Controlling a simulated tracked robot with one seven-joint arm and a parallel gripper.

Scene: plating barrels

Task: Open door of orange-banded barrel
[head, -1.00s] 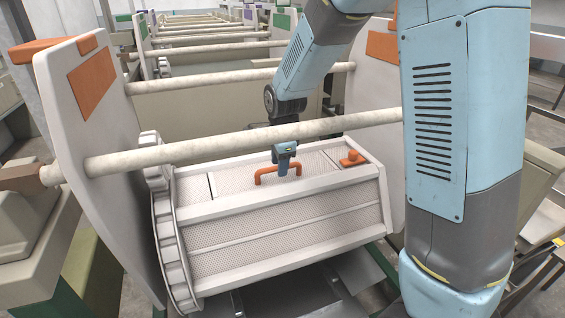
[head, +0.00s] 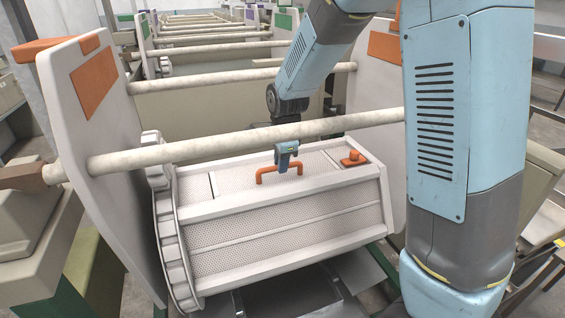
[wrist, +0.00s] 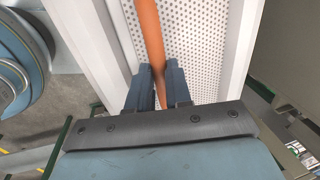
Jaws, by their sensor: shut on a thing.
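The orange-banded barrel (head: 285,228) is a white perforated drum hung between two white end plates, the left one (head: 105,150) bearing orange patches (head: 95,78). Its door (head: 315,163) is the perforated panel on top, with an orange U-shaped handle (head: 262,178) and an orange latch knob (head: 354,158) near the right end. The door looks flush with the frame. My gripper (head: 284,168) is shut on the handle from above. In the wrist view the orange handle bar (wrist: 150,40) runs between the two fingers (wrist: 159,85).
A white horizontal bar (head: 240,141) crosses just above and in front of the door. Another bar (head: 235,77) lies behind. Barrels with green and purple patches stand in a row at the back. A tray (head: 290,295) lies below the barrel.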

